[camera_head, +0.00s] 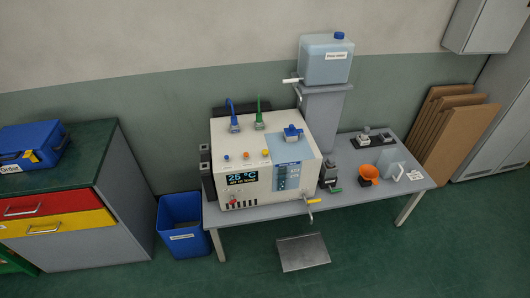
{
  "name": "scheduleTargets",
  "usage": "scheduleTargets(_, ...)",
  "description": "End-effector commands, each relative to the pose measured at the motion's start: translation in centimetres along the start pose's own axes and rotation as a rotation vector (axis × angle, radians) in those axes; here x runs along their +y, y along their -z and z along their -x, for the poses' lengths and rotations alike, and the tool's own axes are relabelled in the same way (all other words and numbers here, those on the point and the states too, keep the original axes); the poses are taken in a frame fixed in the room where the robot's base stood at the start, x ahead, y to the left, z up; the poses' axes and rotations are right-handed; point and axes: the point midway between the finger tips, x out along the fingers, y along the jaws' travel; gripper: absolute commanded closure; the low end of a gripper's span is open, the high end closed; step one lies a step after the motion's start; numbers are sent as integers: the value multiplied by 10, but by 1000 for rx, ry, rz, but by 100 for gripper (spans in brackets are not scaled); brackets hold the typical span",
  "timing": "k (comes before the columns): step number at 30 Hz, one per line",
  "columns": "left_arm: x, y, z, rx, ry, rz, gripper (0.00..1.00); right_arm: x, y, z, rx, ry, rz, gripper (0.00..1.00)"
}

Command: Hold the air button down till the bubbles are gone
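A cream machine (255,150) stands on the grey table. Its dark display (242,179) reads 25 °C, with a smaller line under it that I cannot read surely. Above the display are a blue button (226,157), an orange one (246,153) and a yellow-orange one (265,153); their labels are too small to read, so I cannot tell which is the air button. A blue panel with a narrow window (293,177) is at the front right; pale spots show there, but I cannot tell whether they are bubbles. Neither of my grippers is in view.
A water canister (326,62) stands on a grey stand behind the machine. An orange funnel (369,173) and a clear jug (389,160) are on the table's right. A blue bin (181,222) and drawer cabinet (120,205) stand left. A grey step (303,252) lies in front.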

Motion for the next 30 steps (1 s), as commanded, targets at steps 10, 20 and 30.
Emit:
scheduleTargets(10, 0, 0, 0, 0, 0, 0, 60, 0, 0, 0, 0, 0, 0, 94)
scheduleTargets(20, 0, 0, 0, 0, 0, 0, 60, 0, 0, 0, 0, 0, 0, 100)
scheduleTargets(30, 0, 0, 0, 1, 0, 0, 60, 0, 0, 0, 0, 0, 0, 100)
